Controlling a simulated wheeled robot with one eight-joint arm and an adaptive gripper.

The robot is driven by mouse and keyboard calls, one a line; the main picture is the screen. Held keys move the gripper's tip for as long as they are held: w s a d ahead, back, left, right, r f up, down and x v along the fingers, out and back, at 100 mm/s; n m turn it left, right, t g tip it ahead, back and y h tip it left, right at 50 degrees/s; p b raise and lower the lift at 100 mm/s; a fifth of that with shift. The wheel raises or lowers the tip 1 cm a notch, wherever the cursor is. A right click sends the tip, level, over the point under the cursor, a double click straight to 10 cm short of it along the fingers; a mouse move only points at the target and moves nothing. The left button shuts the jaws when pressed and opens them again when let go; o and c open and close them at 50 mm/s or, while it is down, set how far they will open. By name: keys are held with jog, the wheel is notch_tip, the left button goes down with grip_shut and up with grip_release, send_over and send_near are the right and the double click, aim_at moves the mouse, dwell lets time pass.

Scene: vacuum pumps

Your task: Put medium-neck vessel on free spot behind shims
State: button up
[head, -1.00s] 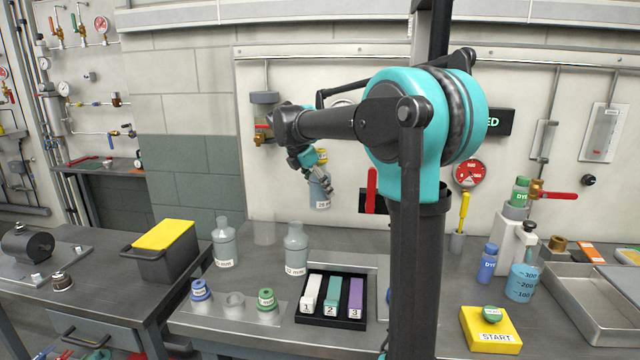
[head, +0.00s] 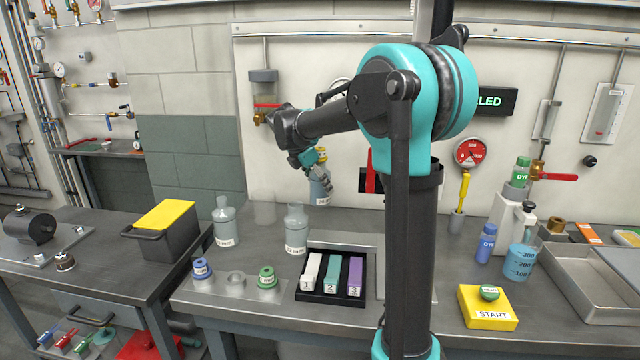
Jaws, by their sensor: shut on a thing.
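My gripper (head: 318,172) is shut on a blue-grey vessel (head: 319,193) with a white label, too small to read surely. It holds the vessel roughly upright above the back of the bench, in front of the wall. The fingers partly hide its neck. The shims, a white one (head: 309,274), a teal one (head: 332,276) and a purple one (head: 355,277), lie numbered 1, 2 and 3 in a black tray (head: 331,297). Two similar labelled vessels stand on the bench, one (head: 225,228) at left and one (head: 296,232) just behind the tray's left side.
A faint clear cylinder (head: 264,208) stands between the two vessels. The bench (head: 345,228) behind the tray's right side looks bare. My arm hides part of the bench.

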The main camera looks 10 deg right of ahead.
aim_at(320, 202)
jog(key=shift+f, duration=2.4)
jog(key=shift+f, duration=0.15)
jog(key=shift+f, duration=0.6)
jog(key=shift+f, duration=0.2)
jog(key=o, duration=1.6)
jog(key=v, duration=1.2)
